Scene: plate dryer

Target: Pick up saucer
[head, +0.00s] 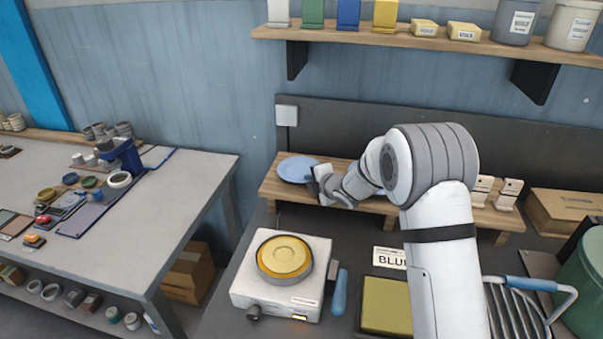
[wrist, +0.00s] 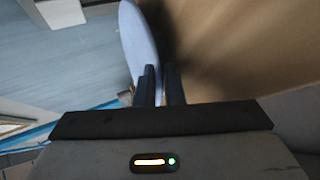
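The saucer is a round, pale blue dish (head: 297,169) at the left end of the wooden bench shelf. My gripper (head: 316,184) is at its right edge in the head view, and its fingers are hard to make out there. In the wrist view the saucer (wrist: 136,40) shows nearly edge-on, rising past the left finger. Its rim runs into the narrow gap between the two dark fingers of my gripper (wrist: 160,82), which are close together on it. Whether the saucer is clear of the shelf I cannot tell.
The low wooden shelf (head: 268,187) runs under my arm, with white blocks (head: 508,194) at its right. A hot plate (head: 285,275) with a yellow disc stands in front. A grey table (head: 190,205) is at the left. A wall shelf (head: 400,40) holds tins and boxes.

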